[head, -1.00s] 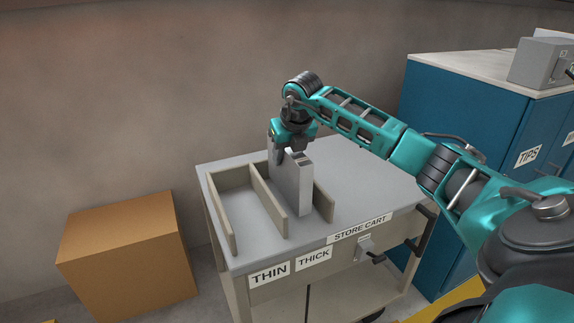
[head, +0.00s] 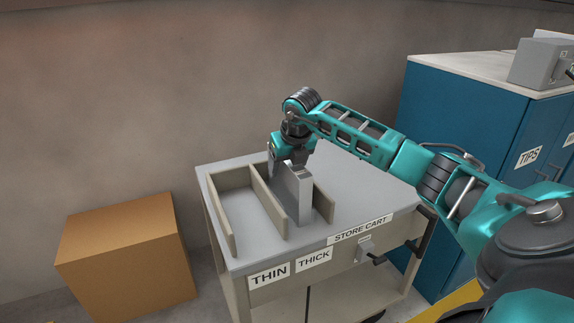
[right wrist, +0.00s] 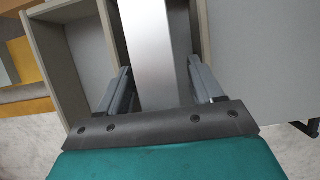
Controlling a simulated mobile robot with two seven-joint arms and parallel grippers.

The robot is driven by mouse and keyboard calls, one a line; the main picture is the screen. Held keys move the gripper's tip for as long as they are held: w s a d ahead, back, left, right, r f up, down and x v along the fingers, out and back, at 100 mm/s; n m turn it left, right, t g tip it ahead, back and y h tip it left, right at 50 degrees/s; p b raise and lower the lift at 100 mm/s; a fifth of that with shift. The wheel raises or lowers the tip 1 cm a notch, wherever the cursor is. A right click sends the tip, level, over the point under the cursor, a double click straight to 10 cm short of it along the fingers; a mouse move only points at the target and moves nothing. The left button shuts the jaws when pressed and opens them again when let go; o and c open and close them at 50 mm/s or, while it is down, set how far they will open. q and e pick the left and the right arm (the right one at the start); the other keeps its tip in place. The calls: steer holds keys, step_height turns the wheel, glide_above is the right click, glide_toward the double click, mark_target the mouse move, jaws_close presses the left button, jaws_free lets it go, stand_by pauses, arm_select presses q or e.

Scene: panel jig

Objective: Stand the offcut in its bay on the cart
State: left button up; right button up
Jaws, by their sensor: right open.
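The offcut (head: 304,201), a grey flat-sided piece, stands upright in the right-hand bay of the store cart (head: 370,190), above the THICK label (head: 313,257). It is between the middle divider (head: 268,200) and the right wall (head: 324,203); its foot looks down at the cart top. My right gripper (head: 291,167) is above the bay, its open fingers on either side of the offcut's upper part. In the right wrist view the offcut (right wrist: 150,50) runs between the fingers, with gaps showing at both sides. My left gripper is not in view.
The left bay (head: 240,215), above the THIN label (head: 268,273), is empty. A cardboard box (head: 125,255) stands on the floor left of the cart. A blue cabinet (head: 470,140) stands at the right. The wall is close behind the cart.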

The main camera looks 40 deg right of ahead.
steer(key=shift+s+r, duration=0.1)
steer(key=shift+r, duration=0.35)
steer(key=p+v, duration=0.1)
steer(key=v, duration=0.9)
steer(key=shift+s+r, duration=0.1)
steer(key=shift+r, duration=0.2)
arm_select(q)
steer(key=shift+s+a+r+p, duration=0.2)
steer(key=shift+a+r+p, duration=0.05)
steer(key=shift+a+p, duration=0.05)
arm_select(e)
steer(key=shift+s+r, duration=0.15)
steer(key=shift+r, duration=0.2)
steer(key=shift+a+f, duration=0.1)
steer(key=shift+a, duration=0.05)
